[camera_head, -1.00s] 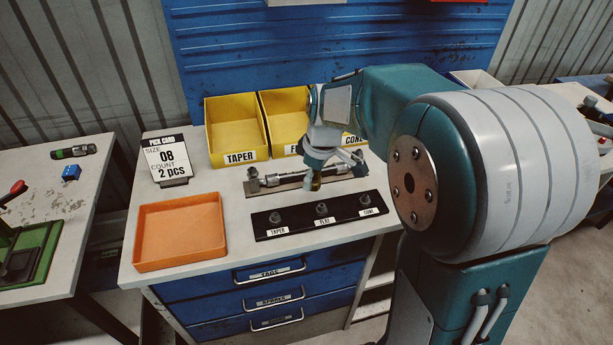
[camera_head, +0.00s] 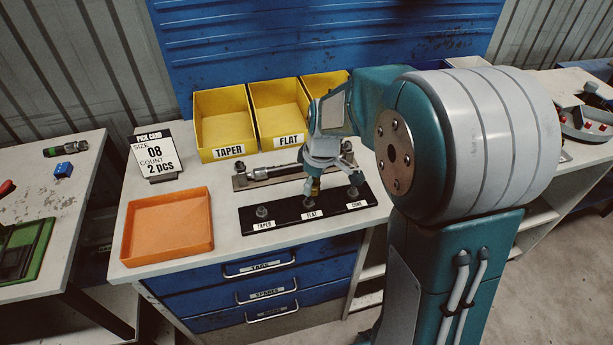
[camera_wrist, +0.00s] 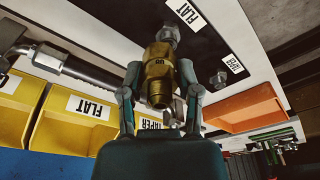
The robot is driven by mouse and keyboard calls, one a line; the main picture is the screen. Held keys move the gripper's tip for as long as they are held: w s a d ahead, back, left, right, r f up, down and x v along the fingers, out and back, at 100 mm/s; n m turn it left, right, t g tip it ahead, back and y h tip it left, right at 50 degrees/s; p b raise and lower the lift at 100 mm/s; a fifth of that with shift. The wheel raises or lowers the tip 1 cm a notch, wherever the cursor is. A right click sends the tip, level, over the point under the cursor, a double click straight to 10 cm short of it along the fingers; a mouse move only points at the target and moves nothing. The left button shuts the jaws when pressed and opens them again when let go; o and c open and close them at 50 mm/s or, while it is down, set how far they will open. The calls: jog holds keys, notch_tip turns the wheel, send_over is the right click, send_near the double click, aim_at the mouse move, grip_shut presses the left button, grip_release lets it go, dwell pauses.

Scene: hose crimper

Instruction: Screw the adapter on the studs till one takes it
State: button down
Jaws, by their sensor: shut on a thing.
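A black bar (camera_head: 285,220) on the bench carries three upright studs: the taper stud (camera_head: 262,211) at left, the flat stud (camera_head: 309,203) in the middle and the cone stud (camera_head: 352,191) at right. My gripper (camera_head: 314,184) is shut on the brass adapter (camera_wrist: 160,75) and holds it over the flat stud. In the wrist view the flat stud (camera_wrist: 168,34) lines up with the adapter's far end; I cannot tell whether threads have engaged. The taper stud (camera_wrist: 218,79) stands free beside it.
A hose assembly (camera_head: 268,176) lies on its holder behind the bar. Yellow bins (camera_head: 222,120) stand at the back, with a pick card (camera_head: 155,155) reading size 08, count 2 pcs. An empty orange tray (camera_head: 168,228) sits at left.

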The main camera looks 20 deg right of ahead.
jog(key=shift+f, duration=0.3)
jog(key=shift+a+f, duration=0.1)
jog(key=shift+a, duration=0.05)
jog(key=shift+a+f, duration=0.1)
jog(key=shift+a, duration=0.85)
jog(key=shift+d, duration=0.75)
jog(key=shift+a, duration=0.7)
jog(key=shift+d, duration=0.6)
jog(key=shift+a, duration=0.2)
jog(key=shift+d, duration=0.1)
jog(key=shift+f, duration=0.65)
